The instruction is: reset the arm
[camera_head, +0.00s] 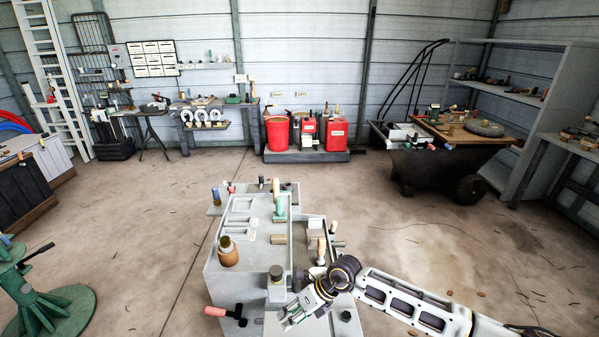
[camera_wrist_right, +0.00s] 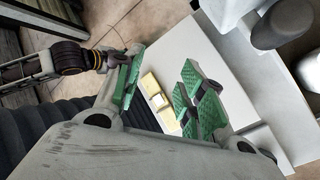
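My right gripper (camera_head: 292,320) is low over the near end of the grey caddy (camera_head: 228,285) in the head view; its arm comes in from the right. In the right wrist view its green-padded fingers (camera_wrist_right: 163,92) are spread wide apart, with nothing gripped between them. A yellow block-like item (camera_wrist_right: 158,98) shows past the fingers, against a pale surface. One of my arm links with a dark, gold-ringed joint shows at upper left in that view; I cannot tell which arm it belongs to. My left gripper does not show in the head view.
The caddy carries a brown bottle (camera_head: 228,254), a green-topped item (camera_head: 280,208) and several tools. A pink-handled hammer (camera_head: 222,312) is at its near left. A green stand (camera_head: 40,312) is at lower left. Red bins (camera_head: 277,133) stand at the back.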

